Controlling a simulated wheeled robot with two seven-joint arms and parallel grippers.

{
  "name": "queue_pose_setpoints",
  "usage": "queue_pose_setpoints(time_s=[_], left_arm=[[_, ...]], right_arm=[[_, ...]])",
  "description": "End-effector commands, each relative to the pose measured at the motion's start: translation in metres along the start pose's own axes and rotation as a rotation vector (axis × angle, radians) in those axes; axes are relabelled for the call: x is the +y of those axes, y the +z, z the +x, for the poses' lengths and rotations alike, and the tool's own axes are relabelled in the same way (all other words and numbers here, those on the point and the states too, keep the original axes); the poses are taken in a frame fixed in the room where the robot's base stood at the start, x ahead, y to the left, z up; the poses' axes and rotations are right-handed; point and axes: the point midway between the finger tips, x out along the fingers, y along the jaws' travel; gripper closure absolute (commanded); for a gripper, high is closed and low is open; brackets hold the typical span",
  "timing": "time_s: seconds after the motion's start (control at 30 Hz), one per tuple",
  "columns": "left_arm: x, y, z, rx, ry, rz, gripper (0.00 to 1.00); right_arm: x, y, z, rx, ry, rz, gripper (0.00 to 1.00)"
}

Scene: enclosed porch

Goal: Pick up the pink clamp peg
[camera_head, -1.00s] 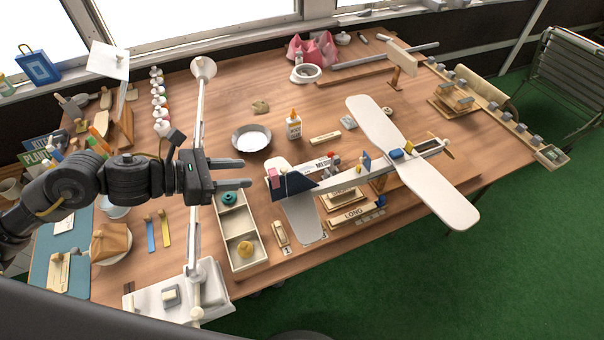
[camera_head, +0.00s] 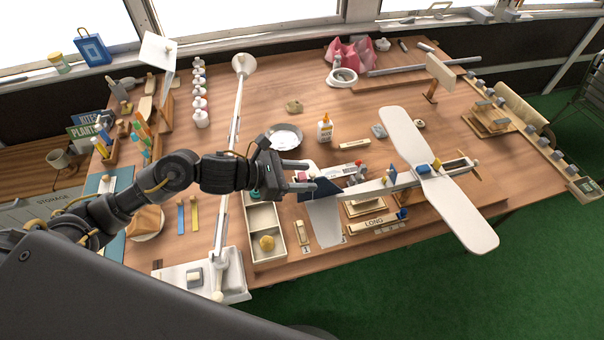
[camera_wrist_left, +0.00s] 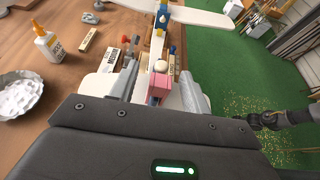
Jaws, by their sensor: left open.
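The pink clamp peg (camera_head: 300,176) sits on the tail end of the model airplane (camera_head: 345,191), next to the dark blue tail fin. In the left wrist view, the pink clamp peg (camera_wrist_left: 159,84) lies between the two pale fingers, with a gap on each side. My left gripper (camera_head: 311,176) is open at the tail, its fingers reaching either side of the peg. In the left wrist view, the left gripper (camera_wrist_left: 150,90) partly hides the tail. I cannot tell whether a finger touches the peg.
A divided tray (camera_head: 251,222) lies below my left forearm. A metal dish (camera_head: 298,131) and a glue bottle (camera_head: 324,128) stand behind the gripper. A white lamp arm (camera_head: 232,140) crosses the table at left. Wooden blocks lie under the airplane.

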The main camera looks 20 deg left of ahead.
Motion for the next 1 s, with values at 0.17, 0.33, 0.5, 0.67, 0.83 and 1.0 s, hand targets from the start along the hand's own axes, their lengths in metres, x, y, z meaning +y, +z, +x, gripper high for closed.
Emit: queue_pose_setpoints(time_s=[0.17, 0.33, 0.5, 0.67, 0.83, 1.0], left_arm=[[0.0, 0.002, 0.019, 0.0, 0.0, -0.002, 0.53], [0.0, 0.0, 0.022, 0.0, 0.0, 0.001, 0.53], [0.0, 0.0, 0.022, 0.0, 0.0, 0.001, 0.62], [0.0, 0.0, 0.022, 0.0, 0.0, 0.001, 0.83], [0.0, 0.0, 0.022, 0.0, 0.0, 0.001, 1.0], [0.0, 0.0, 0.022, 0.0, 0.0, 0.001, 1.0]], right_arm=[[-0.001, -0.001, -0.011, 0.0, -0.001, 0.001, 0.64], [-0.003, -0.001, -0.01, 0.0, -0.003, 0.002, 0.64], [-0.007, -0.002, -0.01, 0.001, -0.008, 0.003, 0.64], [-0.007, -0.003, -0.01, 0.002, -0.009, 0.004, 0.64], [-0.006, -0.002, -0.01, 0.002, -0.007, 0.003, 0.64], [-0.004, -0.002, -0.01, 0.001, -0.005, 0.002, 0.64]])
